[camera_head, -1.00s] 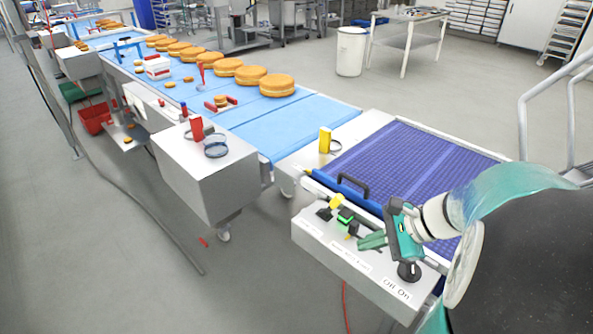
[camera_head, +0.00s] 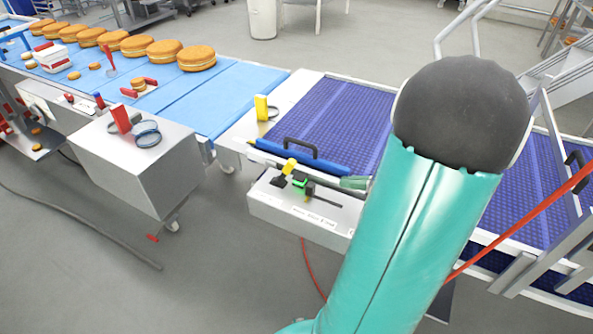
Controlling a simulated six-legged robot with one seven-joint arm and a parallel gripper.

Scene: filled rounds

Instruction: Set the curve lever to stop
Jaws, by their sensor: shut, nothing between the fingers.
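A grey control box (camera_head: 275,205) stands at the near side of the purple belt. On its top are a yellow-handled lever (camera_head: 289,167), a green piece (camera_head: 299,184) and a dark lever part (camera_head: 310,191) with a thin rod pointing right. The labels on the box are too small to read, so I cannot tell which is the curve lever or how it is set. My gripper (camera_head: 355,182) shows only as a green fingertip just right of the levers, apart from them. It is shut and empty. My arm hides the rest of it and the right end of the box.
A yellow block (camera_head: 261,107) stands further left. Filled rounds (camera_head: 196,58) line the blue belt. A red bar (camera_head: 520,228) is at right.

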